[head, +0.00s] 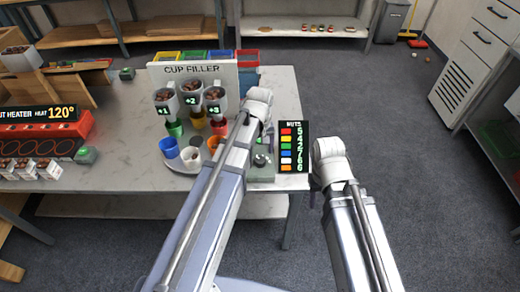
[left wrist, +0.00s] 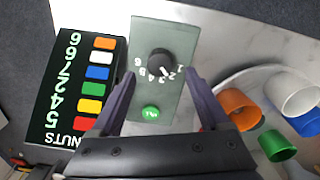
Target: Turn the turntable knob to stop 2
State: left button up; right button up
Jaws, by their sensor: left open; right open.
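The turntable knob (left wrist: 159,63) is dark and round on a grey-green panel (left wrist: 181,33), with numbers printed around its lower side. Its pale pointer mark is small, and I cannot tell exactly which number it faces. A green button (left wrist: 151,113) sits below the knob in the left wrist view. My left gripper (left wrist: 160,75) is open, with one finger on each side of the panel and the knob between them, apart from it. In the head view the panel (head: 262,176) is at the table's right end, partly behind my left arm. My right gripper's fingers do not show; only my right arm does.
The round turntable (head: 165,182) with coloured cups stands left of the panel, under the cup filler (head: 200,70). A black nuts board (head: 293,165) stands close on the panel's right. The red heater (head: 40,135) is at far left.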

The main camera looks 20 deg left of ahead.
aim_at(260, 160)
pick_arm(q)
notch_tip(260, 160, up, 4)
jog(key=shift+f+p, duration=0.2)
jog(key=shift+p, duration=1.05)
pick_arm(e)
notch_tip(260, 160, up, 4)
jog(key=shift+f, duration=0.25)
pick_arm(q)
jog(key=shift+f, duration=0.1)
jog(key=s+d+m+y, duration=0.1)
jog(key=s+d+m, duration=0.9)
jog(key=s, duration=0.4)
jog(key=shift+s+d, duration=0.2)
jog(key=shift+d, duration=0.05)
